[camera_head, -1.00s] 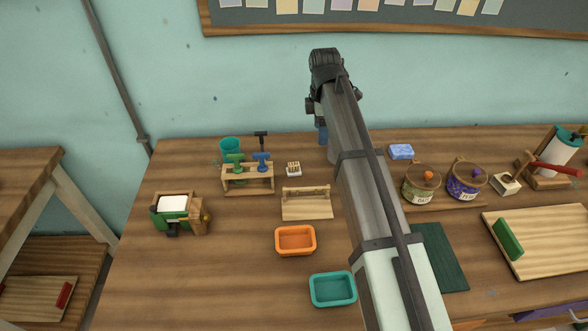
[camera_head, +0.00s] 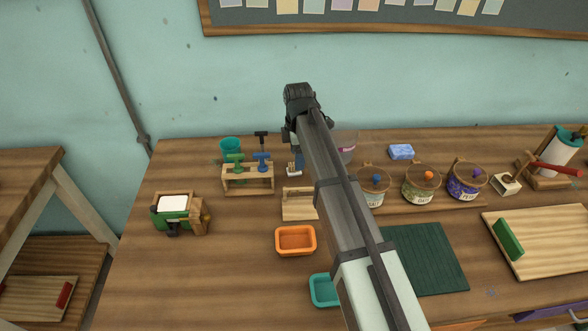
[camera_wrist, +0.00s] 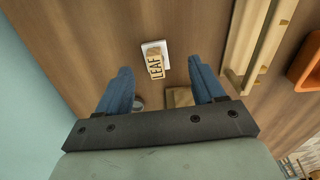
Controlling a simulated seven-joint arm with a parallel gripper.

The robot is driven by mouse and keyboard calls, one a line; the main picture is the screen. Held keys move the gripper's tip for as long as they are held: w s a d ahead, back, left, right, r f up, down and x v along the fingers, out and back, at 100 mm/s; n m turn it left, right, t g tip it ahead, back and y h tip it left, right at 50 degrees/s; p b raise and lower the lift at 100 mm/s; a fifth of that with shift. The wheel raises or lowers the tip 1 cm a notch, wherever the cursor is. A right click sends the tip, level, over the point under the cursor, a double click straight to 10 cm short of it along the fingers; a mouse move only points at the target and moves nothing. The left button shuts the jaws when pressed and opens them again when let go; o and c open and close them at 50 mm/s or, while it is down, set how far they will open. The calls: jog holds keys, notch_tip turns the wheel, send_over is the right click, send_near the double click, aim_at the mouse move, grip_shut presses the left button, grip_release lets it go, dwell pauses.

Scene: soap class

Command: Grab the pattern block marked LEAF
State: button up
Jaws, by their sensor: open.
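The pattern block marked LEAF (camera_wrist: 155,68) is a small pale wooden block with dark letters, beside or on a white piece (camera_wrist: 154,47) in the wrist view. In the head view a small pale item (camera_head: 291,169) stands at that spot, partly covered by my gripper. My gripper (camera_wrist: 159,66) has blue fingers spread apart, with the block showing between the fingertips and nothing clamped. I cannot tell the height gap between them. In the head view my arm hides most of the gripper; one blue fingertip (camera_head: 299,170) shows.
A wooden rack (camera_head: 248,185) with green and blue tools stands left of the block. A wooden holder (camera_head: 297,207) and an orange tray (camera_head: 295,240) lie nearer. Lidded jars (camera_head: 420,186) stand right. Bare table lies at the front left.

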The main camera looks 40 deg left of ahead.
jog(key=shift+w+a+f, duration=0.15)
jog(key=shift+f, duration=1.2)
jog(key=shift+w+a+f, duration=0.1)
jog(key=shift+f, duration=1.25)
jog(key=c, duration=1.1)
